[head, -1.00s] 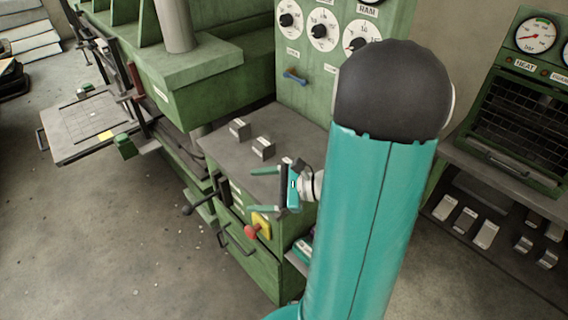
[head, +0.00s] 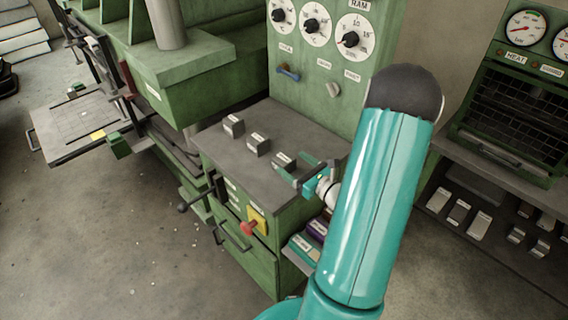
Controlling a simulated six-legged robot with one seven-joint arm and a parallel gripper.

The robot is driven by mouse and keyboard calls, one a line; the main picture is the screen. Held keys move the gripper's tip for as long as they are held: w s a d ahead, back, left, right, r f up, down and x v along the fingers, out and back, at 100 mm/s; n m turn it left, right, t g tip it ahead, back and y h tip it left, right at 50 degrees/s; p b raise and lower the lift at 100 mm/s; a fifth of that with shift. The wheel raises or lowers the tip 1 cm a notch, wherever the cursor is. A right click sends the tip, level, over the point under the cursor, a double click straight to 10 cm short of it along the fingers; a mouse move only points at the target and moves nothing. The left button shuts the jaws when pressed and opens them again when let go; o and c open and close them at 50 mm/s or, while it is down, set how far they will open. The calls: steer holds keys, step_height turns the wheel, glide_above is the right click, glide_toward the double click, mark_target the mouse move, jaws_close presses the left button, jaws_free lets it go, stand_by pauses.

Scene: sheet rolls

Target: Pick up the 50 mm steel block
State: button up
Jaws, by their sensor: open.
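Three small grey steel blocks with white labels stand in a row on the dark top of the green cabinet: a left block (head: 233,125), a middle block (head: 257,144) and a right block (head: 283,159). The labels are too small to read, so I cannot tell which is the 50 mm one. My gripper (head: 295,167) is open at the right end of the row, its fingers pointing left over the cabinet top. The right block shows close by the fingers, partly hidden by them. I cannot tell whether they touch it.
A panel with dials (head: 316,32) and small levers rises behind the cabinet top. A red knob (head: 249,228) juts from the cabinet front. An open drawer (head: 301,250) with labelled items sits below my gripper. More blocks (head: 459,211) lie on a shelf at right.

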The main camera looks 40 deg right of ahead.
mark_target(280, 154)
steer(key=w, duration=0.6)
steer(key=shift+w+a+f, duration=0.15)
steer(key=shift+w, duration=0.25)
jaws_close()
